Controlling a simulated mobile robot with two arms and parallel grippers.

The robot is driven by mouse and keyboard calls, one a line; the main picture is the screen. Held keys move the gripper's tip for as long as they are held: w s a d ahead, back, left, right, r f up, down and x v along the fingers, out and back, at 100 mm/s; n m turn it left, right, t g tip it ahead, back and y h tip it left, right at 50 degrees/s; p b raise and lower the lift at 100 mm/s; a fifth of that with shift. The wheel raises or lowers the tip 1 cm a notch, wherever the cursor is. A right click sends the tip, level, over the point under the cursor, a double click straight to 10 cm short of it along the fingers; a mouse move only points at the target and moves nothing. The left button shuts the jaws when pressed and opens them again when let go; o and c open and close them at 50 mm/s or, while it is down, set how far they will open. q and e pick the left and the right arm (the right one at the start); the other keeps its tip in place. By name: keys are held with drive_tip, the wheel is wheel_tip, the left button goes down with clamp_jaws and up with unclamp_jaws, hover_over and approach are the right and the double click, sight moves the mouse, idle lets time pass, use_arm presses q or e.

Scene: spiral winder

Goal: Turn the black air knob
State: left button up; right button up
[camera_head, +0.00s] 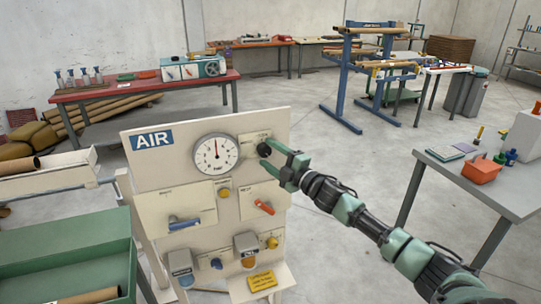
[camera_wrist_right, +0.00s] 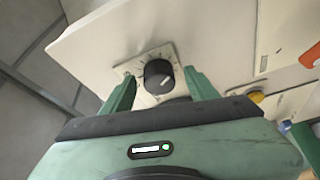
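The black air knob (camera_head: 264,149) sits at the upper right of the beige AIR panel (camera_head: 185,177), right of the round gauge (camera_head: 216,154). In the right wrist view the knob (camera_wrist_right: 159,76) is round, with a white pointer line, on a pale square plate. My right gripper (camera_head: 279,153) reaches it from the right. In the wrist view its two green fingers (camera_wrist_right: 162,92) are spread on either side of the knob, with a gap to each. Whether the fingertips reach as deep as the knob is hard to tell. My left gripper is not in view.
The panel also carries a blue handle (camera_head: 184,223), an orange handle (camera_head: 264,207) and yellow knobs (camera_head: 224,193). A green bin (camera_head: 75,245) stands at the left. A grey table (camera_head: 487,187) with an orange box (camera_head: 481,170) stands at the right. Open floor lies behind.

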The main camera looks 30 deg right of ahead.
drive_tip(key=shift+s+d+f, duration=0.1)
drive_tip(key=shift+s+f, duration=0.1)
drive_tip(key=shift+s, duration=0.3)
drive_tip(key=s+d+b, duration=0.1)
drive_tip(key=s+b, duration=0.1)
drive_tip(key=s, duration=0.4)
drive_tip(key=shift+s+f, duration=0.15)
drive_tip(key=shift+s, duration=0.2)
